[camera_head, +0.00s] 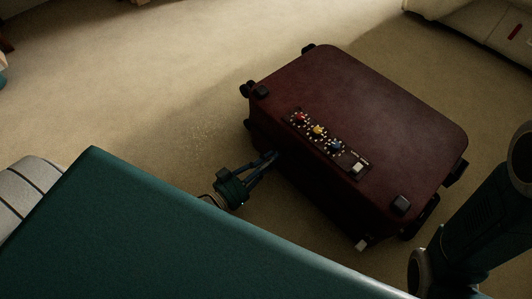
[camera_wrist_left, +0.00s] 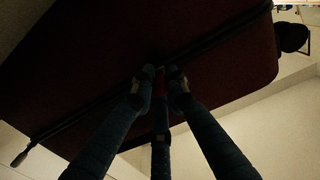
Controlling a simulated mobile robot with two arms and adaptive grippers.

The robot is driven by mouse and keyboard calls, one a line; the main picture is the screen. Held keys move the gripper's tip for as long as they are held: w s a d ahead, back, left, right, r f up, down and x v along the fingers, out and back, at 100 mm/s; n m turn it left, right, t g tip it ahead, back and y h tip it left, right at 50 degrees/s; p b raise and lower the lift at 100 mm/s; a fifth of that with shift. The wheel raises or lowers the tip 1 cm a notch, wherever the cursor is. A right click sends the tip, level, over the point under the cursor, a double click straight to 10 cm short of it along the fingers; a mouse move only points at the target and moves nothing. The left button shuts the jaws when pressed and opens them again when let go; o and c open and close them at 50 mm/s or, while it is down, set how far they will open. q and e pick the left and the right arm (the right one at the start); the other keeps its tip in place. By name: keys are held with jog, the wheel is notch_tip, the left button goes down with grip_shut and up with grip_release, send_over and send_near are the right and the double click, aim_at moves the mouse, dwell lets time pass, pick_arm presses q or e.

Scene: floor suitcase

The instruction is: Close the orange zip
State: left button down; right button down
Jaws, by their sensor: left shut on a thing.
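The dark red suitcase (camera_head: 400,120) lies flat on the carpet in the head view. My left gripper (camera_head: 270,158) reaches its near left side, with its fingertips against or very close to that side. In the left wrist view, the suitcase (camera_wrist_left: 90,70) fills the upper part, with a dark zip seam running diagonally across it. The left gripper (camera_wrist_left: 158,80) is shut on a small reddish tab (camera_wrist_left: 160,77) at this seam, which looks like the orange zip's pull. Another pull or tab (camera_wrist_left: 20,158) hangs at the seam's lower left end. My right gripper is out of view.
The suitcase top carries a panel with red, yellow and blue dials (camera_head: 318,131) and a pale switch (camera_head: 357,168). Black wheels and corner feet stick out at its ends. A pale piece of furniture (camera_head: 480,30) stands at the top right. Carpet is free at the left.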

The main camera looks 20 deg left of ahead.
pick_arm(q)
jog(key=shift+d+r, duration=0.15)
jog(key=shift+d, duration=0.1)
jog(key=c, duration=1.7)
grip_release()
jog(key=shift+s+a, duration=0.1)
jog(key=shift+s, duration=0.1)
jog(key=v, duration=1.1)
jog(key=shift+s+a, duration=0.1)
jog(key=shift+s, duration=0.15)
